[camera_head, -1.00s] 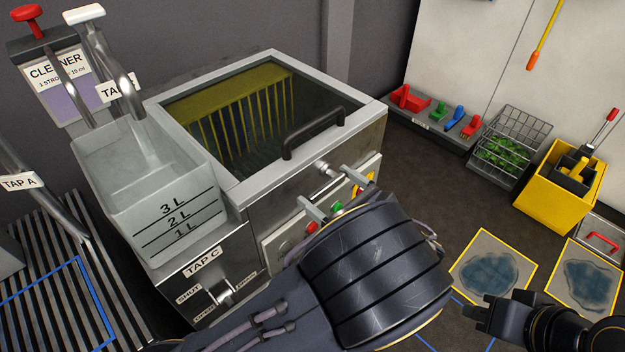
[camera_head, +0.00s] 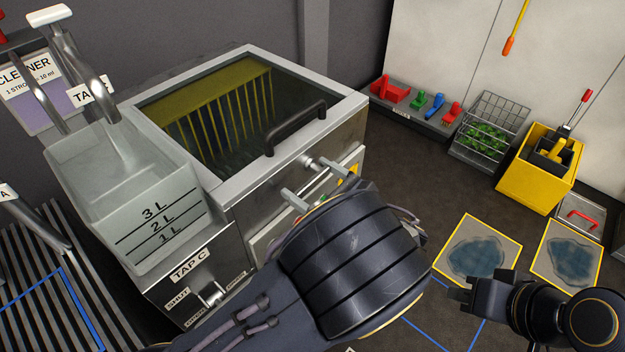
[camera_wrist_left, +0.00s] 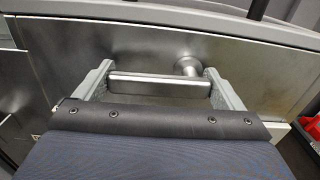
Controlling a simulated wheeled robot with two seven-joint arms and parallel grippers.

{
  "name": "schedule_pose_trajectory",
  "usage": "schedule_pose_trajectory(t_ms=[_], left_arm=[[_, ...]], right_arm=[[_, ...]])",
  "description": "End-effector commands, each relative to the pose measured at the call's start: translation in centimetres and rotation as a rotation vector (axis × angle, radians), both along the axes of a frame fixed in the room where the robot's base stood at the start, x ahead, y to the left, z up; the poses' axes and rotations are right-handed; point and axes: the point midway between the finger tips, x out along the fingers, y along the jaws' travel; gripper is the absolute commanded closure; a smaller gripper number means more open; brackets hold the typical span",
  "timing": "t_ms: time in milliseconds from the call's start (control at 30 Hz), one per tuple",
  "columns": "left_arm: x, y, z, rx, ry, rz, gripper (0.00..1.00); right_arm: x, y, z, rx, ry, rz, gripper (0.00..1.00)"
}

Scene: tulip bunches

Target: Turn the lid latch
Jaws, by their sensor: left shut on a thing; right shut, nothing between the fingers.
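The lid latch is a short grey metal bar (camera_wrist_left: 160,84) on a round pivot (camera_wrist_left: 188,66), on the steel front face below the lid. In the left wrist view the bar lies level. My left gripper (camera_wrist_left: 160,88) is shut on the bar, one finger at each end. In the head view my left gripper (camera_head: 314,183) is at the front of the tank, just below the pivot; my arm hides part of it. The dark glass lid (camera_head: 215,110), with a black handle (camera_head: 296,128), is down. My right gripper (camera_head: 461,292) is shut and empty, above the floor at lower right.
A clear measuring container (camera_head: 120,195) stands left of the tank, above the TAP C lever (camera_head: 211,293). A wire basket (camera_head: 488,130), a yellow bin (camera_head: 538,175) and yellow-framed floor mats (camera_head: 476,252) are at right. My left arm covers much of the control panel.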

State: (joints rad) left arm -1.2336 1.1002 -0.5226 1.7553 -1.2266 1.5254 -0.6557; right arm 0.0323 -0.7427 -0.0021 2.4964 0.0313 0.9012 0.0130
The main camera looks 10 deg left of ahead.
Motion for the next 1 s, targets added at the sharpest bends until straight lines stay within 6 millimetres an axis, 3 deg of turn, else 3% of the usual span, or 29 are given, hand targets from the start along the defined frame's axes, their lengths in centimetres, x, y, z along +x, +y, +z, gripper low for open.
schedule_pose_trajectory(t_ms=[1000], left_arm=[[0.4,-0.3,-2.0,-0.339,-0.462,0.001,0.51]], right_arm=[[0.0,0.0,-1.4,0.000,0.000,0.000,1.00]])
